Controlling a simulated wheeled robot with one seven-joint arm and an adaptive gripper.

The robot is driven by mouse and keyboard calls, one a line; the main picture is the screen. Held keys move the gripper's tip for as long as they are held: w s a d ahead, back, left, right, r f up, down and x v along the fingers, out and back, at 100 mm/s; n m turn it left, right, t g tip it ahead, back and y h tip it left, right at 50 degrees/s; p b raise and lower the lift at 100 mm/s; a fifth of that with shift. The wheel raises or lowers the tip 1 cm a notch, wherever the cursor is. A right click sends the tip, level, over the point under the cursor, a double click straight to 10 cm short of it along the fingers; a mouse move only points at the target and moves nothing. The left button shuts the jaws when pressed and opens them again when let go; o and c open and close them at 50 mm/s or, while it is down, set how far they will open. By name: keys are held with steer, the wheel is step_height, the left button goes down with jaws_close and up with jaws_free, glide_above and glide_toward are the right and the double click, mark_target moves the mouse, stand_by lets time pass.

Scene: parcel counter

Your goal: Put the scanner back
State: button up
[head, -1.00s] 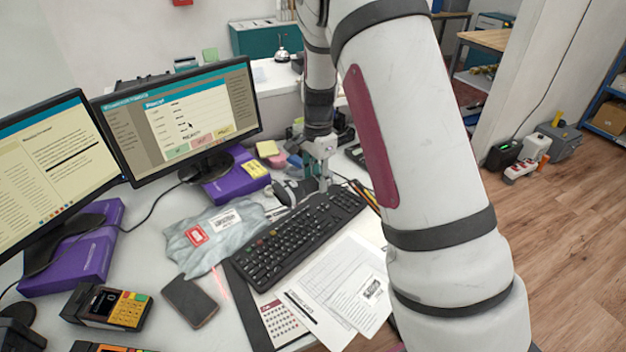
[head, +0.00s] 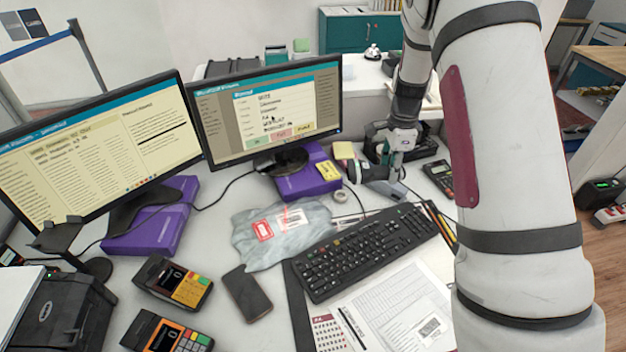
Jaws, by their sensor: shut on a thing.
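My gripper (head: 403,142) is over the back of the counter, right of the right-hand monitor, seen small and partly from behind. It is shut on the scanner (head: 366,172), a dark and grey handheld device whose head points left, behind the keyboard. The fingertips and the scanner's handle are partly hidden, and I cannot tell how far it is above the counter. A black stand with a cradle-like top (head: 60,236) and a round foot is at the left, in front of the left monitor.
A grey parcel bag (head: 285,240), keyboard (head: 365,250), phone (head: 246,293) and payment terminals (head: 172,284) cover the middle and front. Monitors (head: 265,110) stand on purple boxes (head: 160,222). A black printer (head: 62,318) is at front left. My arm hides the right side.

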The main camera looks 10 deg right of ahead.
steer(key=shift+a, duration=0.1)
steer(key=w+a+f+n+b, duration=0.1)
steer(key=a+f+n+b, duration=0.25)
steer(key=a, duration=0.95)
steer(key=w+a+f+n+b, duration=0.2)
steer(key=a+n+b, duration=0.25)
steer(key=a, duration=0.85)
steer(key=s+a+f+n+b, duration=0.25)
steer(key=s+a+n, duration=0.2)
steer(key=a, duration=0.55)
steer(key=s+a+f+n+b, duration=0.1)
steer(key=s+a+n+b, duration=0.25)
steer(key=s+a, duration=0.45)
steer(key=shift+m, duration=0.5)
steer(key=shift+w+a+f+b, duration=0.7)
steer(key=shift+w+a, duration=0.9)
steer(key=shift+w, duration=1.15)
steer(key=shift+w+a+f+b, duration=0.35)
steer(key=shift+w+a+f, duration=0.95)
steer(key=shift+w, duration=1.4)
steer(key=shift+w+a+f+b, duration=0.5)
steer(key=shift+w+a, duration=1.4)
steer(key=shift+w, duration=0.85)
steer(key=shift+f, duration=0.1)
